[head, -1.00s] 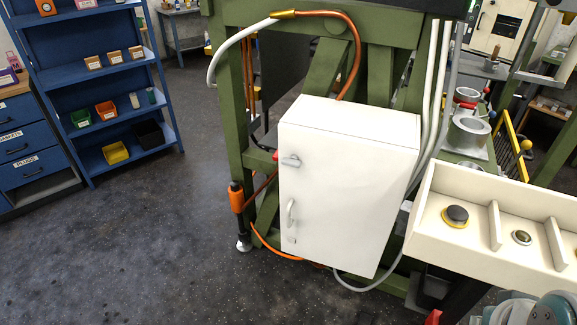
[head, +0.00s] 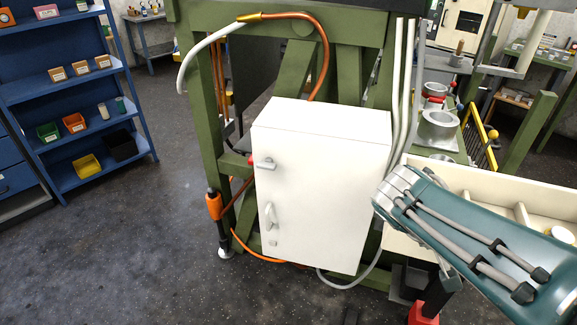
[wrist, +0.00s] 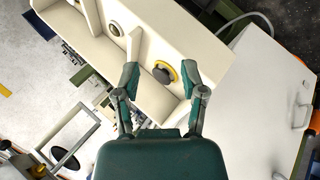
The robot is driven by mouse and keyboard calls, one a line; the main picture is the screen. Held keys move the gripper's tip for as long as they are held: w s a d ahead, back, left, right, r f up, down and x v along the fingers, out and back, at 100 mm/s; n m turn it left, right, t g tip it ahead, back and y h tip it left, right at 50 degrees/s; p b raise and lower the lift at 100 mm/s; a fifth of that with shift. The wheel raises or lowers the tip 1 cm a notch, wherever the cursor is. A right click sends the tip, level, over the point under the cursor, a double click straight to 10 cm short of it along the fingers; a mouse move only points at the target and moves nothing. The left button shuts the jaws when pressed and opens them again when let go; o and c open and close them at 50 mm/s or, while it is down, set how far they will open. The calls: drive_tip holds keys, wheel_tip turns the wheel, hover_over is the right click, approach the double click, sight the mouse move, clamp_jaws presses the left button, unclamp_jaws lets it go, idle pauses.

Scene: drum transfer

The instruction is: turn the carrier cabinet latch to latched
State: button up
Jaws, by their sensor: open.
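The white carrier cabinet (head: 325,195) stands against the green frame, its door shut in the head view. A grey lever (head: 264,163) lies roughly horizontal near its upper left edge, beside a red part. A grey upright handle (head: 269,214) is lower on the same edge. Which of the two is the latch is not labelled. The cabinet also shows at the right of the wrist view (wrist: 250,95). My gripper (wrist: 162,78) is open and empty over the cream tray, apart from the cabinet's handle. My arm covers part of the tray in the head view.
The cream divided tray (wrist: 90,92) holds a dark knob with a yellow ring (wrist: 164,73) and a smaller round piece (wrist: 115,28). An orange cylinder (head: 213,204) and hoses run left of the cabinet. The floor (head: 130,250) left of it is clear. Blue shelves (head: 70,95) stand behind.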

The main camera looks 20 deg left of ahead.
drive_tip(key=w+a+f+n+t+h, duration=0.1)
drive_tip(key=w+a+n+t+h, duration=0.15)
drive_tip(key=w+a, duration=0.45)
drive_tip(key=n+t+y, duration=1)
drive_tip(key=n, duration=0.2)
approach(265, 169)
drive_tip(key=shift+m, duration=0.25)
drive_tip(key=w, duration=1.1)
drive_tip(key=shift+w+a, duration=0.15)
drive_tip(key=shift+a, duration=0.2)
drive_tip(key=shift+f, duration=0.1)
clamp_jaws()
